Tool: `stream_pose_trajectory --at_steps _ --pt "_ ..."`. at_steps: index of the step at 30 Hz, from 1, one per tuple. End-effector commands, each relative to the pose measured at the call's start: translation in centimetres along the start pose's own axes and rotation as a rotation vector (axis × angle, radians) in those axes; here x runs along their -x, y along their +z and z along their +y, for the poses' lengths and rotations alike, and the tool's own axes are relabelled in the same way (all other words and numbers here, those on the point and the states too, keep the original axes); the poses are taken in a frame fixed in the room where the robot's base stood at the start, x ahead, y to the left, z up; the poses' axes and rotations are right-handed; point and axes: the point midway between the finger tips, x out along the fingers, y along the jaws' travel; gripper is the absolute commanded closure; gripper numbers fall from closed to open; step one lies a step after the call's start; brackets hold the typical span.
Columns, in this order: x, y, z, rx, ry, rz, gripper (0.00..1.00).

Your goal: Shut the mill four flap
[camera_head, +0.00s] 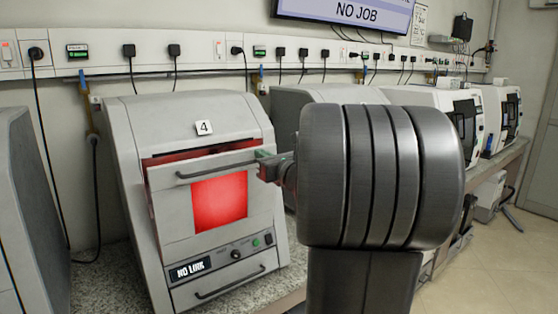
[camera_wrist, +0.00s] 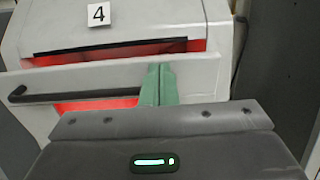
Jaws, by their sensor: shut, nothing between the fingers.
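Mill four (camera_head: 125,125) is a pale grey machine with a "4" label, which also shows in the wrist view (camera_wrist: 98,14). Its flap (camera_head: 163,183) has a dark bar handle (camera_head: 215,171) and a glowing red window (camera_head: 220,201). The flap stands ajar, its top edge leaning out, with a red-lit gap above it. In the wrist view the flap (camera_wrist: 200,76) lies across the middle, handle to the left. My gripper (camera_head: 264,156) is shut and empty, its green fingertips (camera_wrist: 158,84) at the flap's upper right part. I cannot tell whether they touch it.
A "NO LINK" display (camera_head: 190,270) and a lower drawer handle (camera_head: 230,281) are below the flap. Another grey machine (camera_head: 32,215) stands close on the left. More machines (camera_head: 432,97) line the bench to the right. Open floor (camera_head: 485,255) lies at the right.

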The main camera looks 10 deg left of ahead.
Motion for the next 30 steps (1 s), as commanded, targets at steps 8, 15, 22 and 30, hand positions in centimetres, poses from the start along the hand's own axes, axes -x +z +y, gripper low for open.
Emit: stream_pose_trajectory --at_steps 8,15,22,30 --pt "-1.8 0.0 0.0 0.000 0.000 0.000 1.00" --pt "-1.8 0.0 0.0 0.000 -0.001 0.000 1.00" --pt "-2.5 0.5 -0.1 -0.002 -0.001 0.022 1.00" --pt "-4.8 0.8 0.0 -0.002 0.001 0.094 1.00"
